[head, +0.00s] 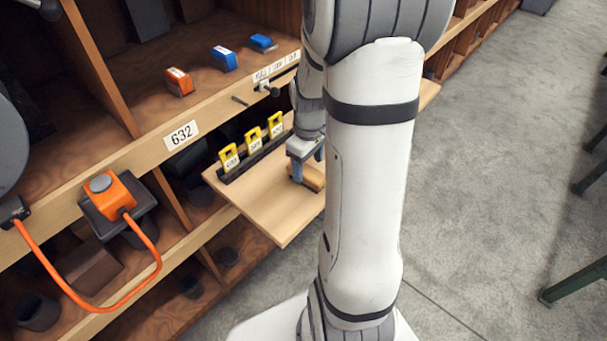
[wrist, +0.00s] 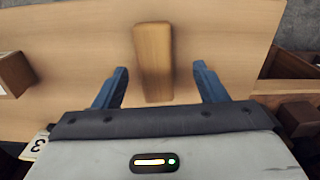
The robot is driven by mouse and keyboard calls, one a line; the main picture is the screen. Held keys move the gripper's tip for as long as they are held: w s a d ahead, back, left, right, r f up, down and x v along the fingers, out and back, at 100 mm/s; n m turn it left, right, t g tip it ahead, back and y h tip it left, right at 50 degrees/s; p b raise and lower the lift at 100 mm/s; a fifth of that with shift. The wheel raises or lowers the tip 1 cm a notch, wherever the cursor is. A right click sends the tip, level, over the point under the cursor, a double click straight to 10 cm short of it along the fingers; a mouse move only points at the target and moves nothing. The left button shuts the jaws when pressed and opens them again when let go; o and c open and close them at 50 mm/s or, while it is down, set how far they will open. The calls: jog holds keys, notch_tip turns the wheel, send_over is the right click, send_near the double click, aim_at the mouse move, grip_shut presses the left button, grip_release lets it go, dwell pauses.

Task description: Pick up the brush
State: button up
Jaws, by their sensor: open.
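The brush (wrist: 153,60) shows as a plain wooden block lying on the light wooden board (wrist: 70,75). Its bristles are not visible from above. My gripper (wrist: 160,80) is open, with one blue finger on each side of the brush and a visible gap to each. In the head view my gripper (head: 307,167) points down at the board (head: 260,212). The brush (head: 314,180) is partly hidden there behind the near finger and my arm.
Several yellow tags (head: 254,140) stand in a dark rack along the board's shelf side. Orange and blue boxes (head: 224,58) sit on the shelf above. An orange device with a cable (head: 110,195) is at the left. Open floor (head: 490,160) lies to the right.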

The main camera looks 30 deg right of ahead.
aim_at(308, 172)
jog(key=shift+w+d+f, duration=0.1)
jog(key=shift+w+f, duration=0.05)
jog(key=shift+f, duration=1)
jog(key=shift+w+d+f, duration=0.1)
jog(key=shift+w+f, duration=0.05)
jog(key=shift+f, duration=0.95)
jog(key=shift+c, duration=0.5)
jog(key=c, duration=1.1)
